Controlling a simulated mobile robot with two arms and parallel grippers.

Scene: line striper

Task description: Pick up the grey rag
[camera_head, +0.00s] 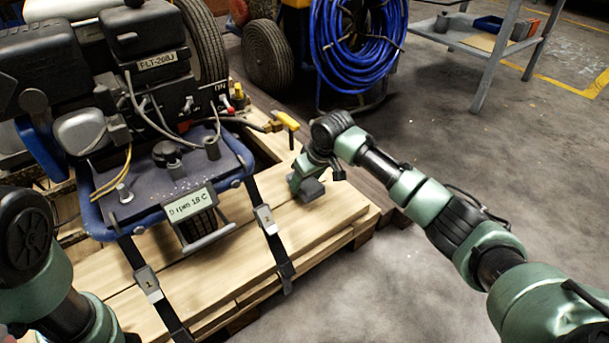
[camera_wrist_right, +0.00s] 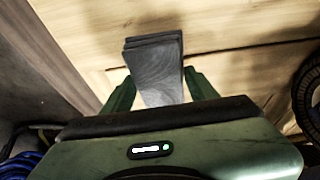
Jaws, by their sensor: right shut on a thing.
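The grey rag (camera_wrist_right: 156,68) shows in the right wrist view as a folded grey block with stacked layers, between the two green fingers of my right gripper (camera_wrist_right: 161,90). In the head view the grey rag (camera_head: 310,191) is a small grey patch under my right gripper (camera_head: 306,180), at the right end of the wooden boards. The right gripper is shut on the rag. I cannot tell whether the rag still touches the boards. My left arm shows at the lower left of the head view, but its gripper is out of the picture.
The machine (camera_head: 160,170) with a blue frame stands strapped on the wooden boards (camera_head: 330,215) at left. A yellow-handled valve (camera_head: 287,121) sits just behind my right gripper. A blue hose reel (camera_head: 357,45) and a metal table (camera_head: 495,42) are behind. The floor at right is clear.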

